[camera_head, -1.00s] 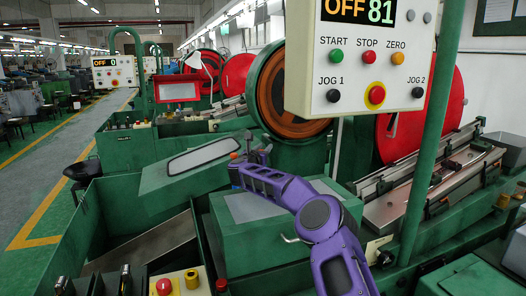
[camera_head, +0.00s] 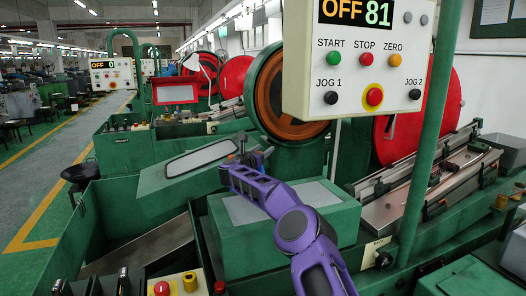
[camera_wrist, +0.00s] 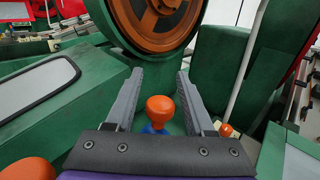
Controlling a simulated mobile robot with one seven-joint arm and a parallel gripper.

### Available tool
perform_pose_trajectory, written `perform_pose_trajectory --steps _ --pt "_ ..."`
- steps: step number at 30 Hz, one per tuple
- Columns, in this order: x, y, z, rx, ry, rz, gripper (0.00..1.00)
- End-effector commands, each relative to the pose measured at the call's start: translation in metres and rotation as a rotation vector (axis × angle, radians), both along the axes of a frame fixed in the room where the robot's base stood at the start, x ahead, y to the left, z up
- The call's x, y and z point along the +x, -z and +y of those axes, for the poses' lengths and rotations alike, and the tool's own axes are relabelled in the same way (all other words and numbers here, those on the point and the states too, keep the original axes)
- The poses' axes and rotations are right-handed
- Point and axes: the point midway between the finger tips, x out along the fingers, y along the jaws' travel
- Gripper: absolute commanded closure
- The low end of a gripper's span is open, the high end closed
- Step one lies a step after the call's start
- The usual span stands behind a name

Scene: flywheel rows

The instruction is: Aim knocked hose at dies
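My gripper (camera_wrist: 160,75) is open, its two grey fingers pointing toward the machine. An orange knob-like tip (camera_wrist: 160,108) on a blue piece (camera_wrist: 156,130) stands between the fingers, with a gap on both sides; it looks like the hose's nozzle. A smaller orange tip (camera_wrist: 226,130) is right of the right finger, and a large orange shape (camera_wrist: 26,169) is cut off at lower left. In the head view my gripper (camera_head: 250,152) is above the back of a green housing, too small to read clearly. I cannot make out the dies.
A large orange-brown flywheel (camera_head: 291,92) stands behind my gripper. A control box (camera_head: 366,55) reading OFF 81 hangs at upper right on a green post (camera_head: 437,130). A sloped green cover with a pale panel (camera_head: 200,158) lies left. The aisle at far left is clear.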

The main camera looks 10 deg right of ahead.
Motion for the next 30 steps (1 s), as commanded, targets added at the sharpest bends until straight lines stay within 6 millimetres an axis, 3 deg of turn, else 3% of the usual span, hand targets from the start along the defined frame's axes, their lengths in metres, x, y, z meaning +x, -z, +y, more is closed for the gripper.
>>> perform_pose_trajectory --steps 16,30 --pt "-0.007 0.001 0.005 0.002 -0.002 0.001 0.36" --pt "-0.062 0.001 0.037 0.0 -0.003 0.001 0.36"
